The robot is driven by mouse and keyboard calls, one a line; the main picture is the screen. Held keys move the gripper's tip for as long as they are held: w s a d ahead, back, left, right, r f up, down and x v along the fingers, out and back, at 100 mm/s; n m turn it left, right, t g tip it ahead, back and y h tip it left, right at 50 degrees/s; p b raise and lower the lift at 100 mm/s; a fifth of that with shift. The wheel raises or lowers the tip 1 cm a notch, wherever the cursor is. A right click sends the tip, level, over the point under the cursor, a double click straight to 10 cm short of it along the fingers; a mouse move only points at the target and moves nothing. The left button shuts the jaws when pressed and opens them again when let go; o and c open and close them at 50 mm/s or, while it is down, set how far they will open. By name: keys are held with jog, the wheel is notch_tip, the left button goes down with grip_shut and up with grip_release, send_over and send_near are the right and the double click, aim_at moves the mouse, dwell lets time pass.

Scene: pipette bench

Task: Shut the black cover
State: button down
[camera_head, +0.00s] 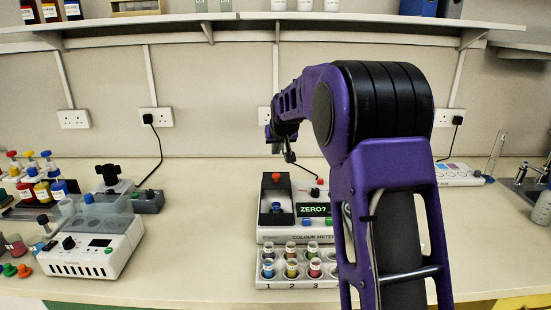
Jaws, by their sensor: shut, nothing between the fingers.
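The colour meter (268,235) stands on the bench in the middle, its display reading "ZERO?". Its black cover (268,184) appears raised at the back of the meter, with a red patch on it. Below it, the dark well (284,217) is uncovered and a blue-topped item (276,207) shows in it. My gripper (290,158) is small in view, shut and empty, above and behind the raised cover. I cannot tell its exact distance from the cover. My arm hides the right part of the meter.
A rack (262,281) of several coloured vials stands directly in front of the meter. A white machine (92,250) stands to the left, with dropper bottles (42,192) beyond it. A white pad (455,175) lies at the right. Bench between machine and meter is clear.

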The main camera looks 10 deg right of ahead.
aim_at(276, 182)
jog(key=x, duration=0.8)
jog(key=shift+w+f, duration=0.25)
jog(key=shift+f, duration=0.35)
jog(key=shift+s+a+f, duration=0.1)
jog(key=shift+s+f, duration=0.05)
jog(key=shift+s, duration=0.75)
jog(key=shift+s+f, duration=0.15)
jog(key=shift+s, duration=0.75)
